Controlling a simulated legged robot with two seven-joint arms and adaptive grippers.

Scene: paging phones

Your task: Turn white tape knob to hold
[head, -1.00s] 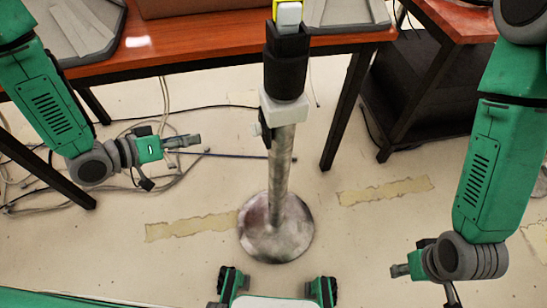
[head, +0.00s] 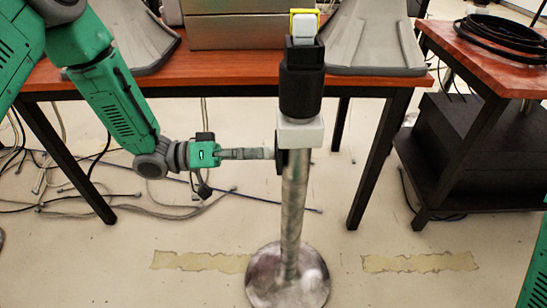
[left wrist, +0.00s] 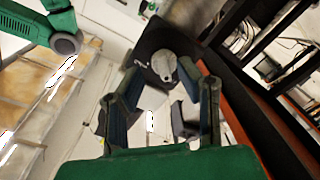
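A stand in the head view has a metal pole (head: 293,205) with a white collar (head: 300,131) and a black holder (head: 301,80) above it. A white block with yellow edging (head: 304,27) sits on top. A dark knob piece (head: 280,158) shows at the collar's left side, partly hidden. In the left wrist view it appears as a dark plate with a round grey knob (left wrist: 164,65). My left gripper (head: 268,153) reaches it from the left. Its fingers (left wrist: 164,72) are apart, one on each side of the grey knob; whether they touch it I cannot tell. My right gripper is out of view.
A wooden table (head: 225,73) with grey trays (head: 372,40) stands behind the pole. A second table with black coiled cable (head: 497,32) is at right. Loose cables (head: 150,200) lie on the floor at left. The stand's round base (head: 262,285) is in front.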

